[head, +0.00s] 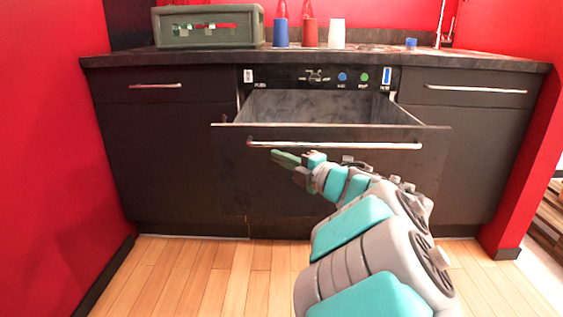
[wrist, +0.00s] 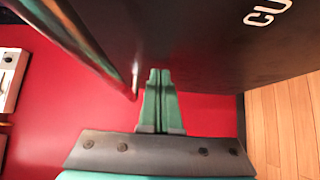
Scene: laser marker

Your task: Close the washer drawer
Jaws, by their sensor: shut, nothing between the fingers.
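The washer drawer (head: 235,172) is pulled out from the middle of the dark counter unit, and its empty grey inside shows from above. A silver bar handle (head: 335,146) runs along its front; the bar also crosses the upper left of the wrist view (wrist: 75,40). My gripper (head: 278,156) is shut and empty, in front of the drawer face just below the handle's left part. In the wrist view the closed green fingers (wrist: 160,75) point up beside the dark drawer front (wrist: 210,40). Whether they touch it I cannot tell.
A control panel (head: 316,77) with a knob and buttons sits above the drawer. Wooden floor (head: 180,275) in front is clear.

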